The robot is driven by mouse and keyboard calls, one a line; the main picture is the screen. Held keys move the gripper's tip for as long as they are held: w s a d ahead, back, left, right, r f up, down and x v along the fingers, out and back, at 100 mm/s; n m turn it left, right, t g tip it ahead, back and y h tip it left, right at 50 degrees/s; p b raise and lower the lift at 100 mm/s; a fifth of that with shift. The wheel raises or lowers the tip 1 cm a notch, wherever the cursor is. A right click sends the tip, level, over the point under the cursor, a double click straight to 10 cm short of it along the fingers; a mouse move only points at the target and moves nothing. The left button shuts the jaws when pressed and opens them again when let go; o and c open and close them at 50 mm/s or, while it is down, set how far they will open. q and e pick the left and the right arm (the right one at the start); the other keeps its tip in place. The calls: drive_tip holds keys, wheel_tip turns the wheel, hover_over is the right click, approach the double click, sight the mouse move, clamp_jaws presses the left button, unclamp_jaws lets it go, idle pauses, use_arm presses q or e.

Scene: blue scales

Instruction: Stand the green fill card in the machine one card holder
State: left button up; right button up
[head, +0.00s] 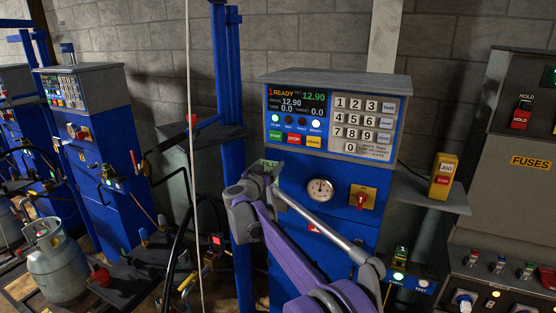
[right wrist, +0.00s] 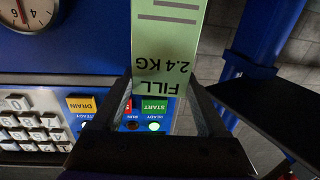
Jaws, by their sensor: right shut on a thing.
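The green fill card (head: 271,166) is in front of the left part of the blue filling machine (head: 330,195) in the head view, mostly hidden by my gripper. My right gripper (head: 262,175) is shut on it. In the right wrist view, the card (right wrist: 170,30) stands between the fingers of my right gripper (right wrist: 160,88), its print "FILL 2.4 KG" upside down. The machine's display (head: 297,108) reads "1 READY". I cannot make out the card holder clearly. My left gripper is not in view.
A keypad (head: 364,125), a round gauge (head: 320,189) and a red-yellow switch (head: 362,197) are on the machine front. A yellow jog box (head: 443,178) stands on the right shelf (head: 430,196). A blue post (head: 229,120) rises left of the machine.

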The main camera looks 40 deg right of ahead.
sight(276, 186)
drive_tip(key=shift+s+d+r+m+g+h, duration=0.3)
drive_tip(key=shift+s+d+g, duration=0.1)
drive_tip(key=shift+d, duration=0.25)
drive_tip(key=shift+s+d+r+m+g+h, duration=0.2)
drive_tip(key=shift+s+d+m+g, duration=0.15)
drive_tip(key=shift+d, duration=0.25)
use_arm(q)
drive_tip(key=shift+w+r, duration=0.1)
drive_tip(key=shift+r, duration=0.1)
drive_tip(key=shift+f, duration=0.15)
use_arm(e)
drive_tip(key=shift+a+f, duration=0.1)
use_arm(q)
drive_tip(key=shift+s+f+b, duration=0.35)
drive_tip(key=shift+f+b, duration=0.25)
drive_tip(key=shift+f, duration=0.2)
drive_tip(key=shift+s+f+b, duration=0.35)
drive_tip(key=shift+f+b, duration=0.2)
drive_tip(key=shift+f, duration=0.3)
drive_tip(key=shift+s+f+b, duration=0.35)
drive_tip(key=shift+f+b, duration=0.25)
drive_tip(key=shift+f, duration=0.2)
use_arm(e)
drive_tip(key=shift+f, duration=3.2)
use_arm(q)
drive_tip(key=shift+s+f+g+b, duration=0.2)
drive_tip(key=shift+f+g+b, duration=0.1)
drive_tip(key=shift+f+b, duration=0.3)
use_arm(e)
drive_tip(key=shift+f, duration=0.9)
